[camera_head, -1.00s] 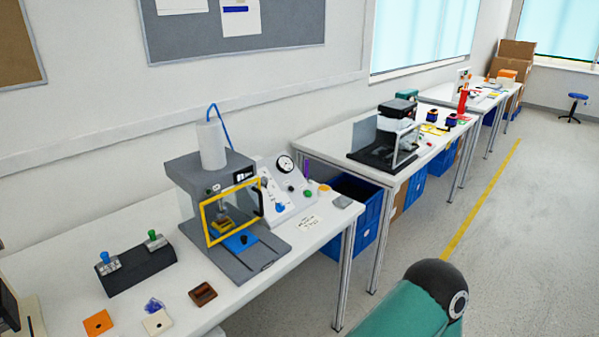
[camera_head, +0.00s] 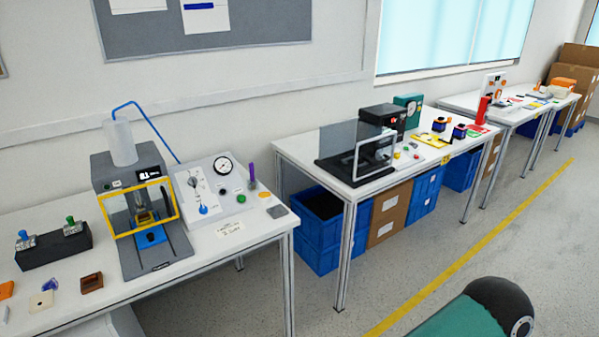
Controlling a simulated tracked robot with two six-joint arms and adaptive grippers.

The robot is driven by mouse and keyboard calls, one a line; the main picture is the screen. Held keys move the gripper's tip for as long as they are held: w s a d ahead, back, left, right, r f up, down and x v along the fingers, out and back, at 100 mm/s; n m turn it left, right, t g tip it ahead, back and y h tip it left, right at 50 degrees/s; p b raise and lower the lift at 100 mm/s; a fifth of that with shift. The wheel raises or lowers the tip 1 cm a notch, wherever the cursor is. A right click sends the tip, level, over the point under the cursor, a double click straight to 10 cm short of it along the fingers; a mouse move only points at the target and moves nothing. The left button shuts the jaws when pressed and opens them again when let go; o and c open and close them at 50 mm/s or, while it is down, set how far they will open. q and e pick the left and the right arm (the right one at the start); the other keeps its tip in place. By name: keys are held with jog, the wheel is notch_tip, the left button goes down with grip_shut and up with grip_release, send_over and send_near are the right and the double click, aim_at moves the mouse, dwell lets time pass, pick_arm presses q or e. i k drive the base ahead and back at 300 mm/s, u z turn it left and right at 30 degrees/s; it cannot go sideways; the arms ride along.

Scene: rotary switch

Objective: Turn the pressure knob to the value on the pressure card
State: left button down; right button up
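A white sloped control panel (camera_head: 215,190) stands on the near table, right of a grey press. It bears a round pressure gauge (camera_head: 222,165) and a scale plate with a small dark knob (camera_head: 194,182); its setting is too small to read. Neither of my grippers shows. Only a teal and black link of my arm is at the bottom right.
The grey press (camera_head: 140,205) has a yellow-framed guard. A black block with two switches (camera_head: 53,245) stands to its left. A second table (camera_head: 300,150) with blue crates (camera_head: 325,230) below is to the right. The floor beside the yellow line is clear.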

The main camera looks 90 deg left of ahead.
aim_at(192, 181)
jog(key=z, duration=0.2)
jog(key=i, duration=0.8)
jog(key=u, duration=2.15)
jog(key=i, duration=0.3)
jog(key=u, duration=2.5)
jog(key=k, duration=0.5)
jog(key=u, duration=0.4)
jog(key=i, duration=1.55)
jog(key=z, duration=0.4)
